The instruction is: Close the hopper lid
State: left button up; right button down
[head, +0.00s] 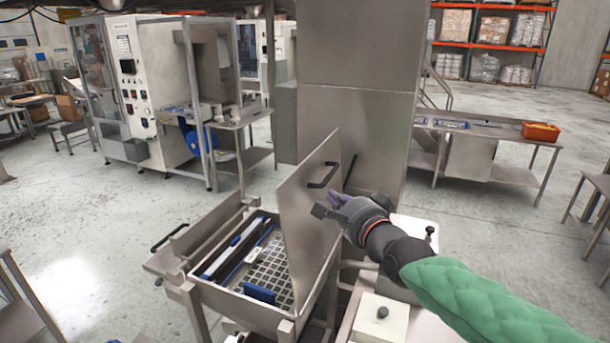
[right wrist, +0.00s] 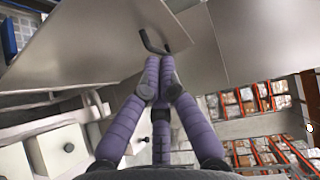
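The hopper lid (head: 308,208) is a flat grey metal panel standing steeply raised at the right side of the open hopper (head: 213,287). Its black bar handle (head: 322,175) is near the top of the panel. In the right wrist view the lid (right wrist: 95,45) fills the upper left, with the handle (right wrist: 153,44) just beyond my fingertips. My right gripper (head: 336,199) has purple fingers drawn together, empty, just right of the lid. The fingers (right wrist: 160,60) look close to the handle, but I cannot tell whether they touch the lid. My left gripper is not in view.
Inside the hopper are a grid (head: 270,268) and blue-edged bars. A tall metal column (head: 358,90) stands behind the lid. A white box with a black knob (head: 380,322) sits below my right arm. Open floor (head: 90,225) lies to the left.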

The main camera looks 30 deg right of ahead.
jog(key=p, duration=0.3)
send_near(296, 172)
jog(key=w+d, duration=0.3)
jog(key=shift+w+a+p, duration=0.8)
jog(key=shift+a+p, duration=0.25)
jog(key=shift+p, duration=0.05)
jog(key=shift+w+a+f, duration=0.25)
jog(key=shift+w, duration=0.15)
